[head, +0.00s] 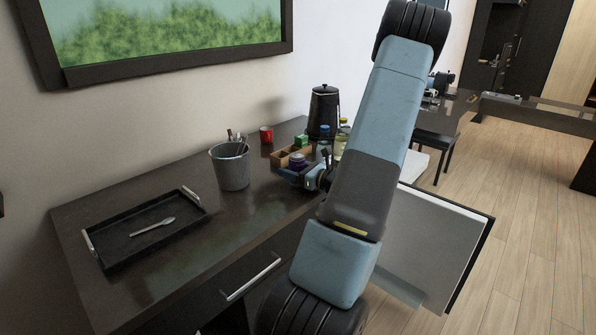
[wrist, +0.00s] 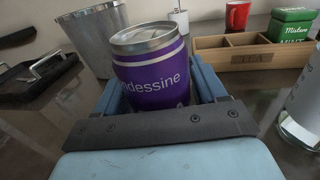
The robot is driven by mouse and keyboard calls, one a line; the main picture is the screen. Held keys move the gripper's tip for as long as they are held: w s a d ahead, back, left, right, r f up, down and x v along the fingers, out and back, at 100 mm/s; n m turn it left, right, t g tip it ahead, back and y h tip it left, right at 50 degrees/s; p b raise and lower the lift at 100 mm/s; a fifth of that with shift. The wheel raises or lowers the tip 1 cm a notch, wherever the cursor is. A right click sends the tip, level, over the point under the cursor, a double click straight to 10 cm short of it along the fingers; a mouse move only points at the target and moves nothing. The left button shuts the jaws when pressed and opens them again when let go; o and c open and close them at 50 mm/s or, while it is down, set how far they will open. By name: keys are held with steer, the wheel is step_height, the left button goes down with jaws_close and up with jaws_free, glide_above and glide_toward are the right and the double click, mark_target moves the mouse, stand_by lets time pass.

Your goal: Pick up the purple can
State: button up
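The purple can (wrist: 152,78) has a silver rim and lid and white lettering. In the wrist view it sits between the two blue fingers of my gripper (wrist: 158,92), looking slightly tilted in the picture. The fingers are close to its sides, but I cannot tell whether they touch or grip it. The can's lower part is hidden behind the gripper's dark front bar. In the head view the can (head: 297,159) is at the counter's front part, with my gripper (head: 294,174) low at it; the contact is too small to see.
A wooden divided box (wrist: 250,55) holds a green tin (wrist: 291,24); a red mug (wrist: 238,14) stands behind. A metal bin (wrist: 95,38) is left of the can. A black tray (head: 148,232) holds a spoon. A black kettle (head: 323,112) and bottles stand right. The counter's front middle is clear.

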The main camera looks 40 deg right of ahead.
steer(key=c, duration=0.9)
steer(key=shift+o, duration=0.2)
